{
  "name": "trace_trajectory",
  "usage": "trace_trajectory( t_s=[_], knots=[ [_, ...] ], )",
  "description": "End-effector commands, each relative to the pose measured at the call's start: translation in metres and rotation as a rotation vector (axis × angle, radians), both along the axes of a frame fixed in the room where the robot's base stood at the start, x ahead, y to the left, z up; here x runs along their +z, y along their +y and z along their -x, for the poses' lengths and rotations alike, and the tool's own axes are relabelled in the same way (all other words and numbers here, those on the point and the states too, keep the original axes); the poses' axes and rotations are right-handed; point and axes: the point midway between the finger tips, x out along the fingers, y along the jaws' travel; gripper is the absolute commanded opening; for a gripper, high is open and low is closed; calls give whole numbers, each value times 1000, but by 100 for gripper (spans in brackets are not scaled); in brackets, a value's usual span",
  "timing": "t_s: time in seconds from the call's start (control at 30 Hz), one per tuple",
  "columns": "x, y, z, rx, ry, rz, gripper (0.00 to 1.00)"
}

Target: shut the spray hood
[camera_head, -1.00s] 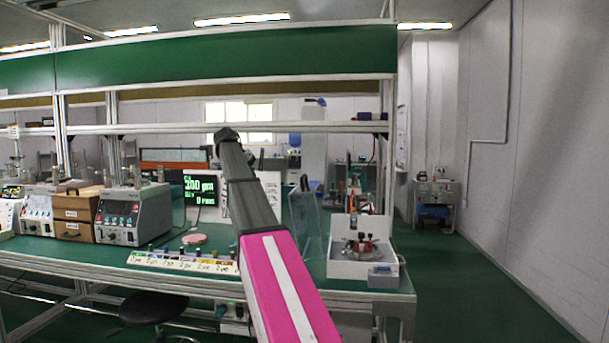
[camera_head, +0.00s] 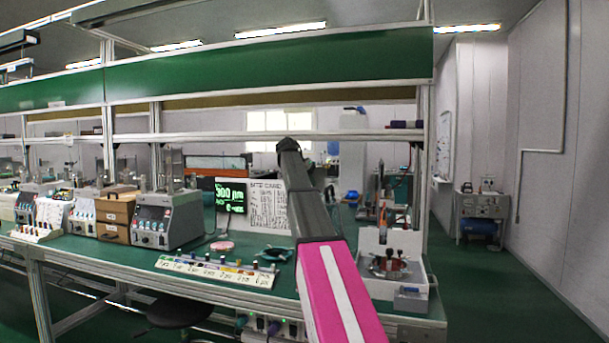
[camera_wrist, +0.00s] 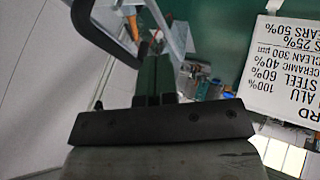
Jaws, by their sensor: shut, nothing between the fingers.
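The white open-topped tray (camera_head: 418,305) holds the lapping unit (camera_head: 388,264) at the right end of the green bench. I cannot clearly make out the spray hood now. A clear upright panel, perhaps the hood, showed left of the tray earlier, and my arm now covers most of that place. My gripper (camera_wrist: 153,78) is shut and empty in the wrist view. In the head view my arm reaches up over the bench, its dark end (camera_head: 290,147) in front of the window. I cannot tell whether it touches anything.
A white card (camera_head: 268,206) and a lit display (camera_head: 230,196) stand left of my arm; the card also shows upside down in the wrist view (camera_wrist: 285,60). A shelf (camera_head: 270,135) runs above.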

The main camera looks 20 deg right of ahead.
Motion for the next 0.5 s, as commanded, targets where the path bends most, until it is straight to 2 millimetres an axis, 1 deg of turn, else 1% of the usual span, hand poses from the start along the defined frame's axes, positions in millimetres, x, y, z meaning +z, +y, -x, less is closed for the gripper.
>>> trace_trajectory(
  t_s=[0.03,0.2,0.33,0.5],
  knots=[
    [-9,-6,0,0,1,-1,0],
    [-8,-26,15,-2,-1,0,0],
    [-8,-34,20,0,0,0,0],
    [-7,-38,22,1,0,1,0]
  ],
)
